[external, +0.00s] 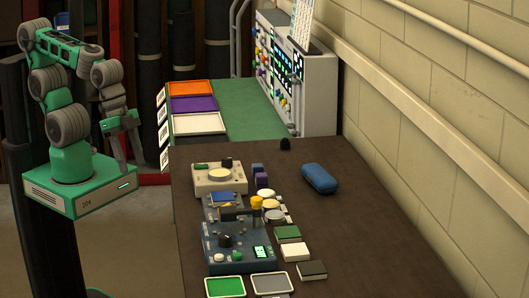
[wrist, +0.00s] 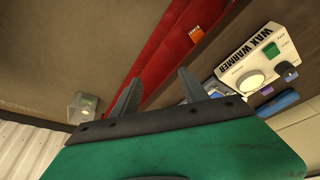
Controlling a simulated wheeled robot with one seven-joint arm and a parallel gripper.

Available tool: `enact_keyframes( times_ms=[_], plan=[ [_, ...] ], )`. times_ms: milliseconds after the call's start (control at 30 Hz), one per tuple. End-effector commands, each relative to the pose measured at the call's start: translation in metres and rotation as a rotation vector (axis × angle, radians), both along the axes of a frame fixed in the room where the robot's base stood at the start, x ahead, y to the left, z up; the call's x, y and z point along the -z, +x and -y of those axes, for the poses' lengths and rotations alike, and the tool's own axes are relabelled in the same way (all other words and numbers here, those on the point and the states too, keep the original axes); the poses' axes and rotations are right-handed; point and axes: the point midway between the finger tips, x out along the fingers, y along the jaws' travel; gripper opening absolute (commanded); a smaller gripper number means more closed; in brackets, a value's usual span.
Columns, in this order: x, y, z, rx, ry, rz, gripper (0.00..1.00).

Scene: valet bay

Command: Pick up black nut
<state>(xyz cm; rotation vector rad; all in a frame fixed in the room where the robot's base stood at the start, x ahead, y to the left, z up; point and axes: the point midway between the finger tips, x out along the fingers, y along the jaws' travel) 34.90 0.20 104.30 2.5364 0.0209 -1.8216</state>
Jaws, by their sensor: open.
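A small black rounded piece (external: 285,144), which may be the black nut, sits on the dark brown table near its far end in the external view. It is too small there to make out its shape, and I cannot pick it out in the wrist view. My gripper (external: 128,152) hangs beside my base, left of the table and well away from the black piece. In the wrist view my gripper (wrist: 158,92) has its two fingers spread, with nothing between them.
A white wax warmer (external: 220,179) stands at the table's left edge; it also shows in the wrist view (wrist: 232,62). A blue case (external: 319,179) lies right of the black piece. A dark blue control box (external: 240,247) and several small blocks crowd the front. The table's right side is clear.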

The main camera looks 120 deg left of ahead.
Motion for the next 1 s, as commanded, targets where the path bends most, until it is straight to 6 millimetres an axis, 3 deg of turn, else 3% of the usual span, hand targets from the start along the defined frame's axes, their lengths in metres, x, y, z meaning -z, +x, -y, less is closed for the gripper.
enact_keyframes(
  times_ms=[667,767,867,967,1000],
  plan=[
    [0.0,0.0,0.0,0.0,0.0,0.0,0.52],
    [0.0,0.013,-0.011,-0.053,0.003,0.017,0.52],
    [0.004,0.06,-0.061,-0.259,0.023,0.087,0.52],
    [0.018,0.118,-0.165,-0.583,0.095,0.216,0.52],
    [0.026,0.133,-0.216,-0.717,0.141,0.277,0.52]
  ],
)
